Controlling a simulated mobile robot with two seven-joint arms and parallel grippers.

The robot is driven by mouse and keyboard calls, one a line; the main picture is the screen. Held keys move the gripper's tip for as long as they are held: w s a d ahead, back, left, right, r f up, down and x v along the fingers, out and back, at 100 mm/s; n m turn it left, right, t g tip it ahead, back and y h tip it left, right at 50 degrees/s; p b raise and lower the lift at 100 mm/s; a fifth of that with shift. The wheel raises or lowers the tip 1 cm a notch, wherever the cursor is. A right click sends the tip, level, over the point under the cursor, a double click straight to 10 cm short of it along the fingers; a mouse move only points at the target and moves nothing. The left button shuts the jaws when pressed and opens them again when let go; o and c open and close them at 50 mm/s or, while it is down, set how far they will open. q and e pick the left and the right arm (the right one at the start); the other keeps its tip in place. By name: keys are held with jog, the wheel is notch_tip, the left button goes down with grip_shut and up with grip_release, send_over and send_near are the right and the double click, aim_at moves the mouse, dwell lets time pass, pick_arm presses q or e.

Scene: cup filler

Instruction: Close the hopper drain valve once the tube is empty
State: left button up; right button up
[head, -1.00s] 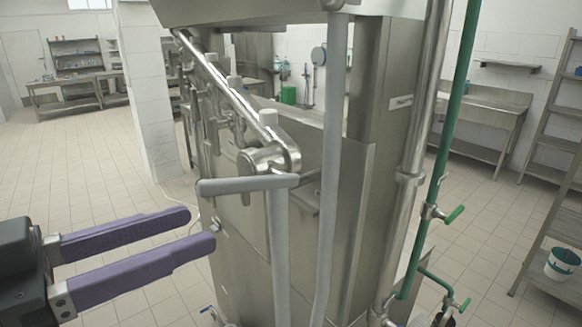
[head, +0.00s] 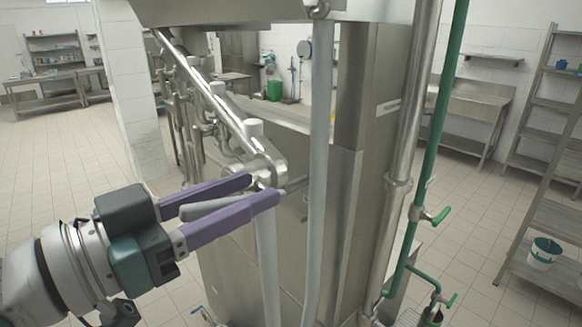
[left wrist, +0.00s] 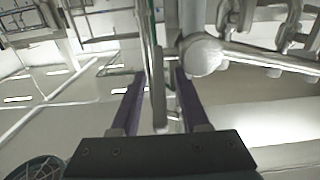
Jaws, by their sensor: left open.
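The hopper drain valve handle, a grey bar (head: 206,207), sticks out to the left from the steel valve body (head: 262,165) at the end of the slanting pipe. My left gripper (head: 264,188) has purple fingers, open, one on each side of the handle, with a gap to it. In the left wrist view the handle (left wrist: 156,85) runs between the two fingers. A grey tube (head: 318,150) hangs down from the hopper (head: 240,12), and another grey tube (head: 268,260) runs down below the valve. The tubes look opaque, so I cannot see whether anything is inside.
The steel machine body (head: 240,270) stands right behind the valve. A green pipe (head: 432,140) with green-handled taps (head: 440,215) runs down at the right. Shelves (head: 545,110) and a white bucket (head: 543,254) are farther right. The tiled floor at the left is open.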

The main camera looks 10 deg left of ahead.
pick_arm(q)
jog(key=shift+w+d, duration=0.4)
jog(key=shift+w, duration=0.1)
grip_shut()
dwell(1.2)
